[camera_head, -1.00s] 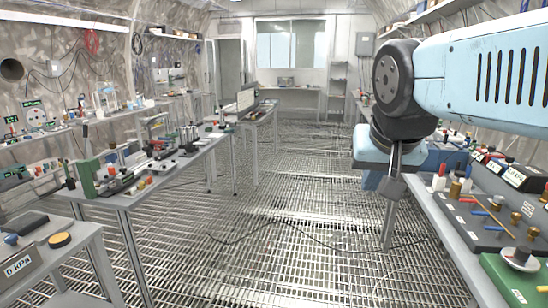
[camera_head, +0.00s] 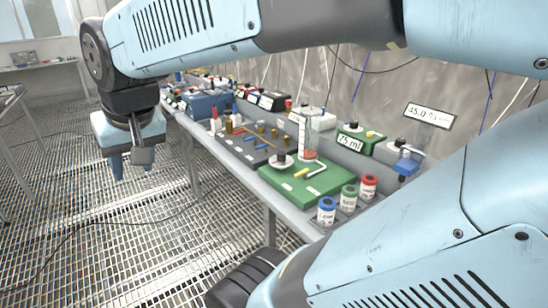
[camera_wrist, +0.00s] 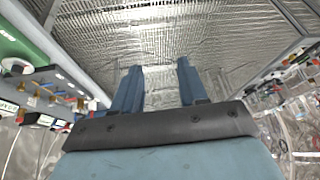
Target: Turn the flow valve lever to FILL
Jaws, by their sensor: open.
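A green board (camera_head: 290,192) lies on the right-hand bench and carries a clear cylinder (camera_head: 307,140), a round grey-white knob (camera_head: 281,160), a small yellow handle (camera_head: 300,173) and a white bent rod. The yellow handle may be the flow valve lever, but no FILL marking is legible. A "75 ml" display (camera_head: 350,143) stands behind the board. My gripper (camera_head: 130,165) hangs over the floor grating, left of the bench and apart from the board. In the wrist view its two blue fingers (camera_wrist: 158,70) are spread, with nothing between them.
A dark board (camera_head: 245,145) with brass fittings and orange rods sits farther along the bench. Blue (camera_head: 327,210), green (camera_head: 349,198) and red (camera_head: 368,187) capped jars stand near the front edge. My arm crosses above the bench.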

